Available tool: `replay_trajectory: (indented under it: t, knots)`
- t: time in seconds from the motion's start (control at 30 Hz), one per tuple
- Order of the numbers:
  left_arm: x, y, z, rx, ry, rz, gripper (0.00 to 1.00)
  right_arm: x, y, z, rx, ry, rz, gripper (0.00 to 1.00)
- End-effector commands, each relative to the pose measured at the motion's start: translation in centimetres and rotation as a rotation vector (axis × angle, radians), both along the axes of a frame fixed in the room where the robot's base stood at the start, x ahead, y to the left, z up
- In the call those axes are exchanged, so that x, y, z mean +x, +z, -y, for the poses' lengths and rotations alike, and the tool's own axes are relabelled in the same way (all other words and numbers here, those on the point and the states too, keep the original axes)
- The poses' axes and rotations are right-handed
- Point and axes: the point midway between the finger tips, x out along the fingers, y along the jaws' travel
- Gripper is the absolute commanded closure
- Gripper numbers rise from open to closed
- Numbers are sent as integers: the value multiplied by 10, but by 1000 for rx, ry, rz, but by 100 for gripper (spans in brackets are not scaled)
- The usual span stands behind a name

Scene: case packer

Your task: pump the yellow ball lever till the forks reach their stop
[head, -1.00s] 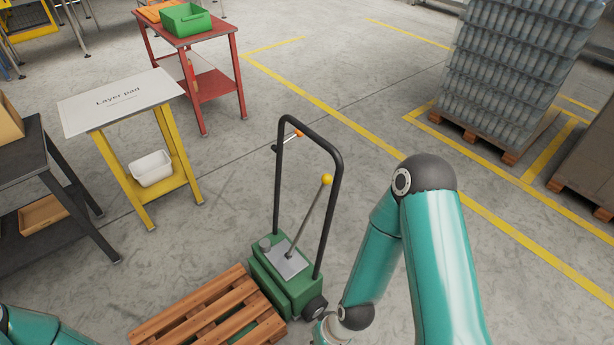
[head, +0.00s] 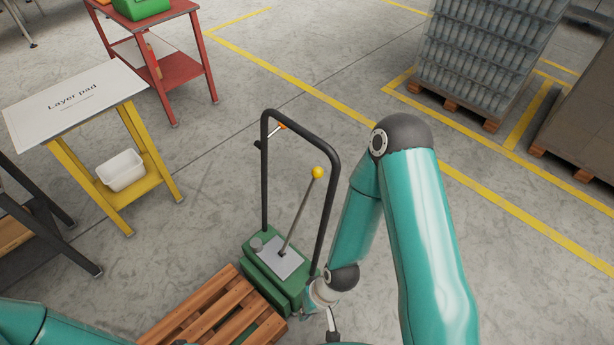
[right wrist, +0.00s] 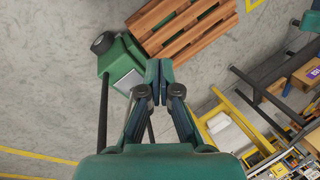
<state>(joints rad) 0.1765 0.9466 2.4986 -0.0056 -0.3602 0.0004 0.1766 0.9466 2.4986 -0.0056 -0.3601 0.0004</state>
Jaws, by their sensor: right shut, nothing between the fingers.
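The lever's yellow ball (head: 317,172) tops a thin grey rod that leans up and to the right from a plate on the green pallet truck (head: 272,280). The truck's body also shows in the right wrist view (right wrist: 113,62). The forks are mostly hidden under the wooden pallet (head: 215,312). My right gripper (right wrist: 158,82) is shut and empty, its fingertips together. In the head view it is low, right of the truck, and mostly hidden; it is apart from the ball. My left arm shows at the lower left, without its gripper.
The truck's black hoop handle (head: 264,190) rises around the lever. A yellow table with a layer pad (head: 75,100) and a white bin (head: 121,170) stands left, a red table (head: 185,70) behind. A wrapped pallet load (head: 480,60) stands back right. Floor behind the truck is clear.

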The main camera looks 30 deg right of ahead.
Motion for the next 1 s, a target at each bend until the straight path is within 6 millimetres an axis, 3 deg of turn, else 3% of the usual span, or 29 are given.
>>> replay_trajectory:
  t: [0.3, 0.37, 0.47, 0.57, 0.73, 0.8, 0.9, 1.0]
  knots:
    - [0, -1, 0, 0, 0, -1, 60, 1, -1, 0, -2, -1, 4, 100]
    - [0, -6, 0, 0, 0, -1, 60, 8, -6, 1, -9, -9, 20, 100]
    - [0, -21, 0, 0, 0, 0, 60, 35, -24, 6, -40, -42, 88, 100]
    - [0, -49, 0, 0, 0, 0, 60, 86, -49, 16, -102, -102, 218, 100]
    - [-1, -114, 0, 0, 0, -1, 60, 208, -81, 45, -289, -278, 546, 100]
    - [-1, -143, 0, 0, 0, -1, 60, 254, -82, 60, -388, -370, 685, 100]
    - [-1, -181, 0, 0, 0, -1, 60, 302, -72, 81, -537, -511, 849, 100]
    - [-1, -212, 0, 0, 0, -1, 60, 327, -57, 97, -679, -650, 957, 100]
